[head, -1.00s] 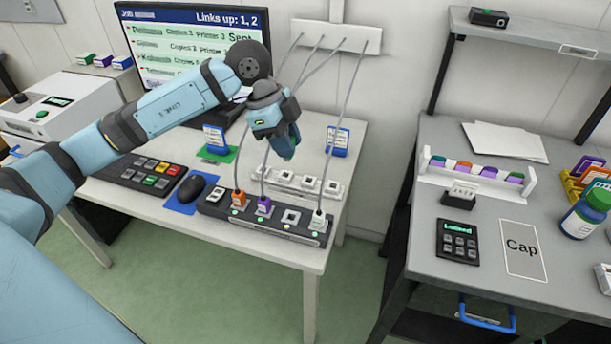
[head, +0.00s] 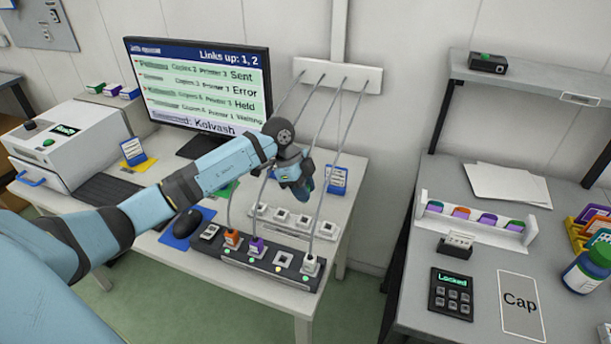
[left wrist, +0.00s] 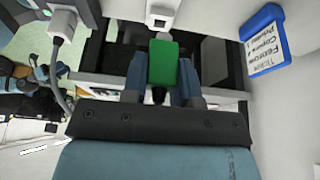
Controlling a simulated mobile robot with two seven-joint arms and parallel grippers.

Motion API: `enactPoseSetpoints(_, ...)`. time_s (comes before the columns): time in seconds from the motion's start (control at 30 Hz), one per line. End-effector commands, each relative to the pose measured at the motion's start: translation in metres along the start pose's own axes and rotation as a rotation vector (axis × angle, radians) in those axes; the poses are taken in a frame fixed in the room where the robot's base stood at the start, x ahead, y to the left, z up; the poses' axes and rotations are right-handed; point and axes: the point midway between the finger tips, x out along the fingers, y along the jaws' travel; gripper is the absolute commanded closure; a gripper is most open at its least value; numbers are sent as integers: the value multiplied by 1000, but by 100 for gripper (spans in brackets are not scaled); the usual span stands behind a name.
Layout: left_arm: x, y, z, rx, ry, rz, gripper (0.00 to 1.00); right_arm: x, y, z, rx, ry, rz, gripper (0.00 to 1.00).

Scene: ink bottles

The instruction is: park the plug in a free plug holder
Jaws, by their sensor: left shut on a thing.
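My left gripper (head: 303,190) hangs above the table, over the back of the white row of plug holders (head: 292,222). It is shut on a green plug, which shows between the fingers in the left wrist view (left wrist: 163,64). The plug is hidden behind the gripper in the head view. The holders in the row look empty. In front of them, a dark socket strip (head: 258,262) carries an orange plug (head: 232,238), a purple plug (head: 256,247) and a white plug (head: 310,265). One socket between the purple and white plugs looks empty. My right gripper is not in view.
Grey cables hang from a white wall box (head: 338,75) and pass close around the gripper. A blue card stand (head: 337,180) is behind the row on the right. A mouse (head: 181,223) and a monitor (head: 198,90) are to the left.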

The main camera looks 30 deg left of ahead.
Motion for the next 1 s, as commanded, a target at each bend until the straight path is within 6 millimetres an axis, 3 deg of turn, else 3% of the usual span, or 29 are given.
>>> enactPoseSetpoints(0.63,47,-2,23,0,-4,5,92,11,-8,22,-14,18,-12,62)
enactPoseSetpoints(1.0,61,-2,29,-1,-4,5,92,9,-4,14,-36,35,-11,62)
